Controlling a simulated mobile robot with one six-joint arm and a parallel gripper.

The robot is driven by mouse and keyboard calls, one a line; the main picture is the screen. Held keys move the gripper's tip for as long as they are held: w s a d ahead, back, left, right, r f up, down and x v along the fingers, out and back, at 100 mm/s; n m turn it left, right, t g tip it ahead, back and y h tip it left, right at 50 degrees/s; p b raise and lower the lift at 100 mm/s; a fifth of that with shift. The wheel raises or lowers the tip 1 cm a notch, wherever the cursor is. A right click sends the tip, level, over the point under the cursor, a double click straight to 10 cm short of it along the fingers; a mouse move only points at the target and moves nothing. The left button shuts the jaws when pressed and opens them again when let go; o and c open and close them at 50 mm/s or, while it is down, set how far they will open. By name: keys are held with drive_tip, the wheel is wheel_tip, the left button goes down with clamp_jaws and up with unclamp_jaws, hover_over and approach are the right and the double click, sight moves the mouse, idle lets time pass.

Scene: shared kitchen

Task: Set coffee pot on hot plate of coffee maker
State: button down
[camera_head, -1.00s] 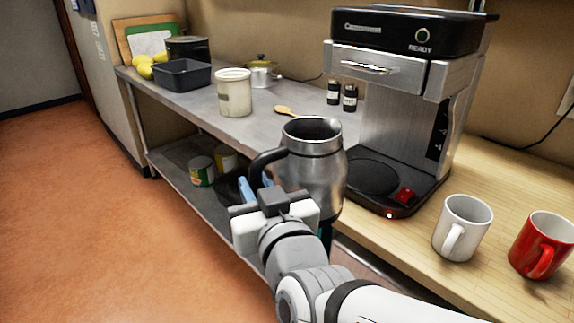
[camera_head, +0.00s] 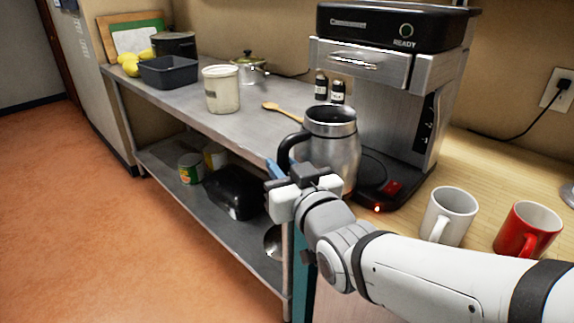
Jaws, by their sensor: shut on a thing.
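The steel coffee pot (camera_head: 333,148) with a black rim and black handle is upright at the front left of the coffee maker. My gripper (camera_head: 290,170) is shut on its black handle (camera_head: 287,152), on the pot's left side. The coffee maker (camera_head: 400,100) is black and steel, with a READY light and a red switch at its base. Its dark round hot plate (camera_head: 374,170) is partly hidden behind the pot. The pot overlaps the plate's left part in the picture; I cannot tell whether it touches the base.
A white mug (camera_head: 449,215) and a red mug (camera_head: 527,229) stand on the wooden counter right of the coffee maker. Two small dark jars (camera_head: 329,88) stand behind the pot. A wooden spoon (camera_head: 282,111) and a cream crock (camera_head: 221,89) are on the steel table (camera_head: 185,100) at left.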

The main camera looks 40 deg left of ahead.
sight(349, 173)
drive_tip(key=shift+w+d+f+p, duration=0.15)
drive_tip(key=shift+w+p, duration=0.8)
drive_tip(key=shift+w, duration=1.1)
drive_tip(key=shift+w+d+p, duration=0.2)
drive_tip(key=shift+w+p, duration=0.75)
drive_tip(key=shift+w, duration=1.05)
drive_tip(key=shift+w+d+f+p, duration=0.15)
drive_tip(key=shift+w+p, duration=0.8)
drive_tip(key=shift+w, duration=1.1)
drive_tip(key=shift+s+f+b, duration=0.1)
drive_tip(key=shift+f+b, duration=0.15)
drive_tip(key=shift+b, duration=0.4)
drive_tip(key=shift+f+b, duration=0.25)
drive_tip(key=shift+b, duration=0.25)
drive_tip(key=c, duration=1.2)
unclamp_jaws()
drive_tip(key=shift+c, duration=0.2)
drive_tip(key=shift+f, duration=0.15)
drive_tip(key=shift+d, duration=0.1)
drive_tip(key=v, duration=0.7)
drive_tip(key=shift+s+d, duration=0.25)
drive_tip(key=shift+d, duration=0.05)
